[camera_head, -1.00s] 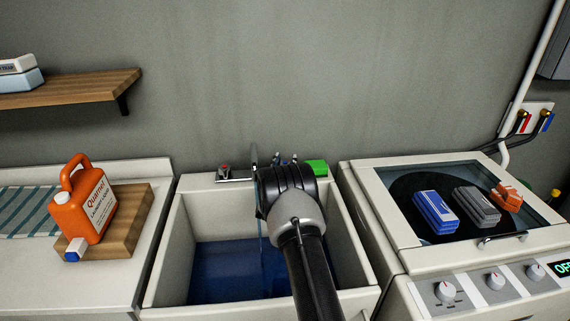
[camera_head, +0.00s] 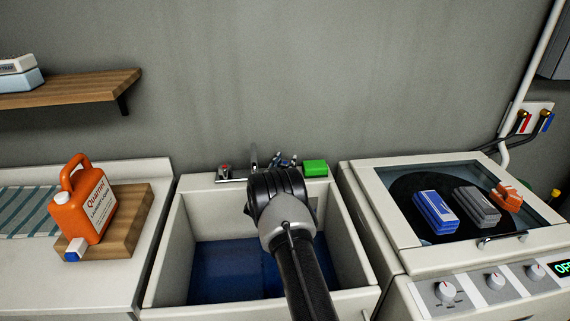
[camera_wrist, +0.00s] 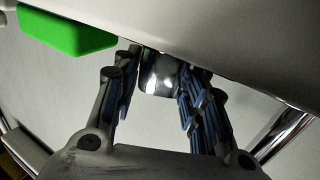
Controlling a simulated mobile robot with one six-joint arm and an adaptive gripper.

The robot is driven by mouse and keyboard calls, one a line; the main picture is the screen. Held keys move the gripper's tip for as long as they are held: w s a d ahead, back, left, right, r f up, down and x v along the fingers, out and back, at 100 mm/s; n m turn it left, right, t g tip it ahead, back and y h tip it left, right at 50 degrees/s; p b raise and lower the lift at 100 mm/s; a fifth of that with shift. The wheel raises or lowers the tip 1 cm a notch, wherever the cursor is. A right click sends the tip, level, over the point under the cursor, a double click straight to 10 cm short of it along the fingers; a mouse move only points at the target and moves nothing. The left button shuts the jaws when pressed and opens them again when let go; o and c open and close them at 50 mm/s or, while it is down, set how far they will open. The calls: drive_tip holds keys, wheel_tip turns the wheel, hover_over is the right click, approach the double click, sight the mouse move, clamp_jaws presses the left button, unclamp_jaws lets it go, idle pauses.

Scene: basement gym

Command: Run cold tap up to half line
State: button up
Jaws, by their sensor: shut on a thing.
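The white laundry sink (camera_head: 160,262) stands in the middle of the head view with blue-looking water (camera_head: 222,272) in its basin. No half line can be made out. A tap with a red-marked knob (camera_head: 224,170) and chrome spout (camera_head: 254,158) is on the back ledge. My gripper (camera_head: 285,160) reaches over the sink to the right side of the tap. In the wrist view, my gripper (camera_wrist: 157,85) is shut on a shiny chrome tap handle (camera_wrist: 160,72), between its blue-padded fingers. My arm hides part of the tap and basin. No falling stream is clearly visible.
A green block (camera_head: 316,168) sits on the ledge close right of my gripper, also in the wrist view (camera_wrist: 66,28). An orange jug (camera_head: 82,205) stands on a wooden board (camera_head: 130,225) at left. A washer (camera_head: 400,253) with several boxes on its lid stands right.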

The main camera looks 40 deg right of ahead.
drive_tip(key=o, duration=1.1)
drive_tip(key=v, duration=1.2)
drive_tip(key=shift+a+f, duration=0.1)
